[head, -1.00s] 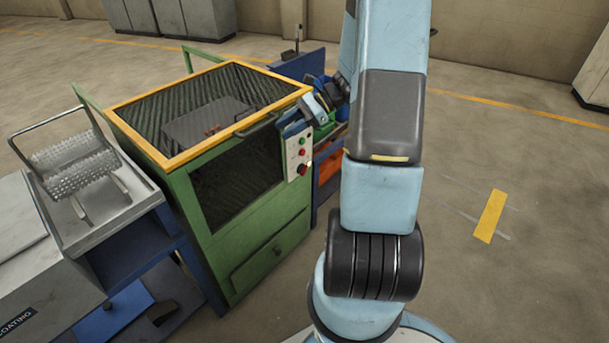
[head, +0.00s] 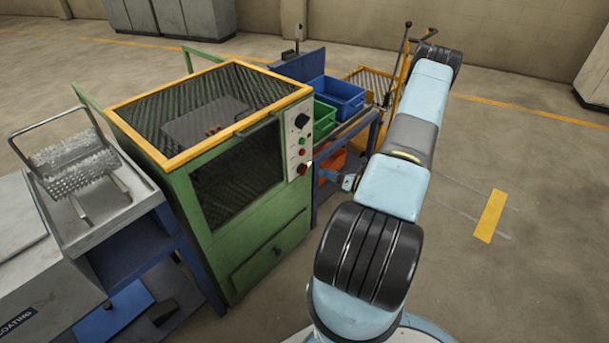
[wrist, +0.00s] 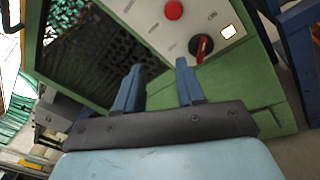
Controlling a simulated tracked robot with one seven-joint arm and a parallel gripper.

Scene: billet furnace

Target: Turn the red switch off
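The red switch (head: 303,169) is at the bottom of the white control panel (head: 291,160) on the green furnace's front right corner. In the wrist view the red switch (wrist: 203,47) is a red handle on a dark round base, near a small bright square. My gripper (wrist: 160,64) has its two blue fingers apart with nothing between them. In the wrist picture the switch lies above and right of the fingertips, which appear clear of it.
Above the switch are a red button (wrist: 173,9), a green button (head: 301,141) and a black knob (head: 301,121). The green furnace (head: 240,245) has a yellow-rimmed mesh top. Blue (head: 336,94) and green bins stand on a bench behind. Floor at right is clear.

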